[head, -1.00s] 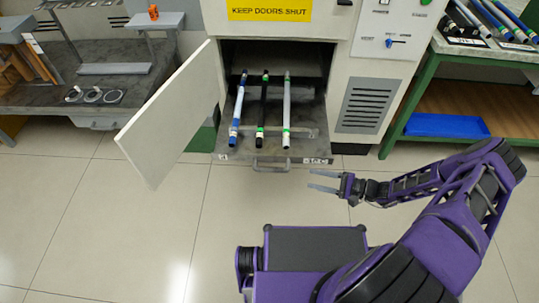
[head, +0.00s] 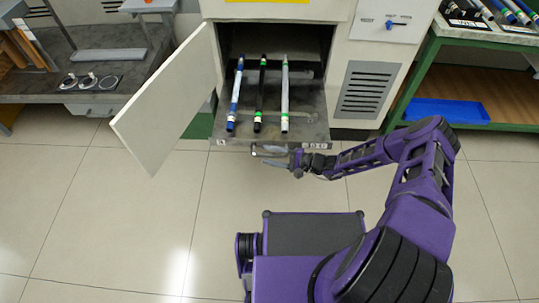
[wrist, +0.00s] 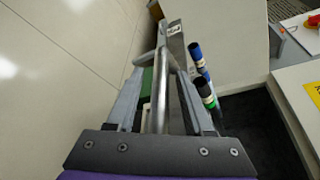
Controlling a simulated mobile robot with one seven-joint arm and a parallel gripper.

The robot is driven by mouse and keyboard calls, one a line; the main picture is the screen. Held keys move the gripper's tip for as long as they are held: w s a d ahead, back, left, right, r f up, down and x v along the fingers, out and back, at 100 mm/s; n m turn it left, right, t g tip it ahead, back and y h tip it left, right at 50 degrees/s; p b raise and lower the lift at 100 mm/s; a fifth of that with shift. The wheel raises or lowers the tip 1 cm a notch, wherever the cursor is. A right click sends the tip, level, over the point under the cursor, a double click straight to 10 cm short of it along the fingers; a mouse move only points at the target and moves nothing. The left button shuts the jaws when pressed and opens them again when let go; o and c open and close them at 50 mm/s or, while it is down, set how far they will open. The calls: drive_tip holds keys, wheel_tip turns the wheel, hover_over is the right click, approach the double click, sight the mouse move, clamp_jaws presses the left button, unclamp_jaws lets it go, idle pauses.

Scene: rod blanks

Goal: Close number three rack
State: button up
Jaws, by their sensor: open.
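The rack (head: 309,118) is a grey tray pulled out of the open machine bay in the head view. A blue rod (head: 236,95), a black rod (head: 261,95) and a pale grey rod (head: 285,95) lie on it side by side, pointing into the bay. Its bar handle (head: 255,149) is at the front edge. My gripper (head: 265,157) is at this handle, coming from the right. In the wrist view my gripper (wrist: 160,82) is open, with one finger on each side of the handle bar (wrist: 160,98). I cannot tell whether the fingers touch it.
The white bay door (head: 165,95) stands open to the left of the rack. A green bench (head: 470,60) with a blue tray (head: 445,110) is on the right. A grey worktable (head: 110,75) is at the left. The floor in front is clear.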

drive_tip(key=shift+a, duration=0.15)
clamp_jaws()
idle(1.4)
